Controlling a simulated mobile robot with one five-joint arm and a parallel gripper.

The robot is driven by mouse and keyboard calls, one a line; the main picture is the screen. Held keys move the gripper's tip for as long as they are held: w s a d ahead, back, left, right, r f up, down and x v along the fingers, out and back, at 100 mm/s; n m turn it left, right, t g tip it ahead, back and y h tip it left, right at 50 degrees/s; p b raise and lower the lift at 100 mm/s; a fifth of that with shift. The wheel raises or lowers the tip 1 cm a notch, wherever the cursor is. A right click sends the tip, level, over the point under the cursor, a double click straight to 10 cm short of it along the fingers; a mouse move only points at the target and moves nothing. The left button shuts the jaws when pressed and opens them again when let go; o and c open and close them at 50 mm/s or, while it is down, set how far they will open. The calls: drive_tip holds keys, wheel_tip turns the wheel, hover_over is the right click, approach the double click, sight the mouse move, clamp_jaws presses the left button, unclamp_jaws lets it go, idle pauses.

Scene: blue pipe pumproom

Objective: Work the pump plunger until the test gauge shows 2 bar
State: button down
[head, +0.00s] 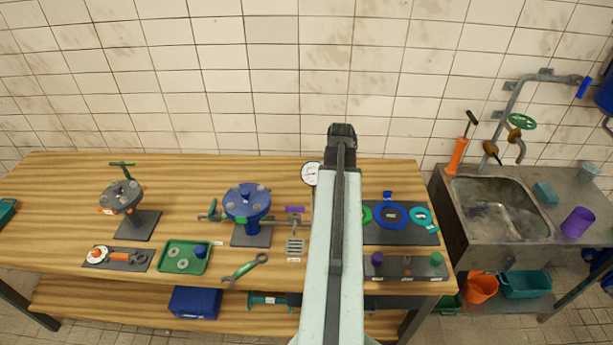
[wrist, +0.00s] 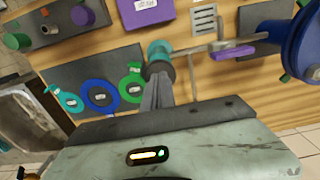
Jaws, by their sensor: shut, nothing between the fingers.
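My gripper (wrist: 157,95) shows in the wrist view, its dark fingers shut and empty. Its tips are just at a grey round cap (wrist: 158,69) on a teal cylinder (wrist: 159,50), perhaps the pump plunger; I cannot tell whether they touch. A metal pipe (wrist: 196,49) runs from the cylinder toward the blue flanged assembly (wrist: 302,45), which stands on the bench in the head view (head: 247,203). The white test gauge (head: 312,173) is left of my arm in the head view, partly covered; its reading is too small to tell. My arm hides the cylinder and gripper there.
A purple lever (wrist: 232,52) is on the pipe, with a purple box (wrist: 143,10) nearby. The wooden bench (head: 70,190) also holds a green tray (head: 170,262), a wrench (head: 243,268) and a ring mat (head: 402,235). An orange tool (head: 457,157) stands by the sink (head: 497,205).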

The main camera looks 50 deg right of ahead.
drive_tip(key=shift+f+b, duration=1.1)
idle(3.6)
drive_tip(key=shift+r, duration=0.1)
idle(0.7)
wheel_tip(320, 180, up, 8)
drive_tip(key=p, duration=0.8)
wheel_tip(320, 180, up, 4)
drive_tip(key=p, duration=0.4)
wheel_tip(320, 180, down, 7)
drive_tip(key=b, duration=0.6)
drive_tip(key=shift+b, duration=0.4)
